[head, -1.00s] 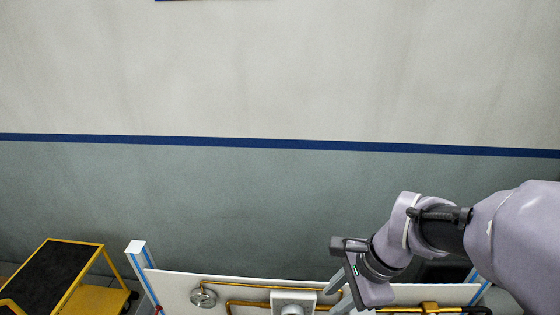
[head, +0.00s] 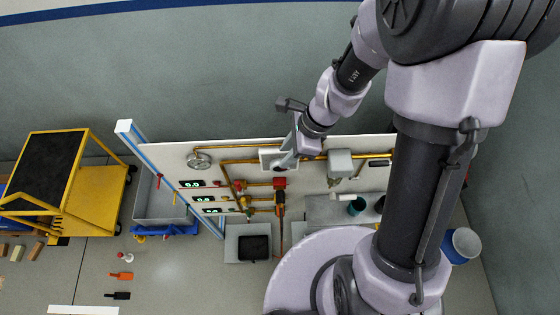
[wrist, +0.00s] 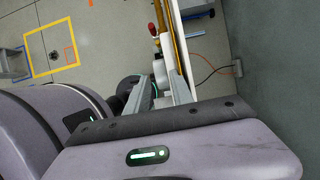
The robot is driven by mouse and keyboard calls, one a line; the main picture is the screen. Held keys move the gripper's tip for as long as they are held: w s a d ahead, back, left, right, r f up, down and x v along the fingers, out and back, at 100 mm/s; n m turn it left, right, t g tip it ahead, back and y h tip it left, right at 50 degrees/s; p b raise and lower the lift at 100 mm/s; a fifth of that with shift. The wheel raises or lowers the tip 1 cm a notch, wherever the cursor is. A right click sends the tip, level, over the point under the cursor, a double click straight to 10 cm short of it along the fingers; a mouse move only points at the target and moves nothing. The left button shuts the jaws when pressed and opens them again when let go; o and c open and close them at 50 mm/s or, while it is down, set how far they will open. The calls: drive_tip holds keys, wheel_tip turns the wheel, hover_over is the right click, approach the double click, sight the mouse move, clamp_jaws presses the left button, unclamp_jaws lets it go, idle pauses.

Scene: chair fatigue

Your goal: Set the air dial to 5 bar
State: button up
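The panel (head: 168,158) stands below in the head view, with a round gauge (head: 199,161) at its upper left. A white square box (head: 265,158) sits right of the gauge on the brass pipe, and my gripper (head: 284,162) is in front of it, hiding much of its face. In the wrist view my gripper's two fingers (wrist: 158,92) are apart, with a pale round part (wrist: 160,72) just past or between their tips. I cannot tell whether they touch it. The dial's marks and the gauge's needle are too small to read.
Brass pipes, red valve parts (head: 279,183) and small green displays (head: 190,184) crowd the panel below my gripper. A grey box (head: 340,162) is mounted to the right. A yellow cart (head: 95,195) stands at left. The wall (head: 120,80) is close behind.

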sight(278, 162)
drive_tip(key=b+x, duration=0.1)
drive_tip(key=x, duration=0.3)
drive_tip(key=shift+a+f, duration=0.1)
drive_tip(key=shift+f, duration=0.15)
clamp_jaws()
drive_tip(key=p, duration=0.2)
drive_tip(key=shift+s+a+r+h+p, duration=0.1)
drive_tip(key=shift+s+r+h+p, duration=0.05)
drive_tip(key=shift+r+h+p, duration=0.25)
drive_tip(key=shift+a+r+h+p, duration=0.15)
drive_tip(key=shift+h+p, duration=0.25)
drive_tip(key=shift+p, duration=0.7)
drive_tip(key=h+p, duration=0.1)
drive_tip(key=p, duration=0.2)
drive_tip(key=shift+w, duration=0.2)
drive_tip(key=shift+f+p, duration=0.55)
drive_tip(key=shift+f, duration=0.05)
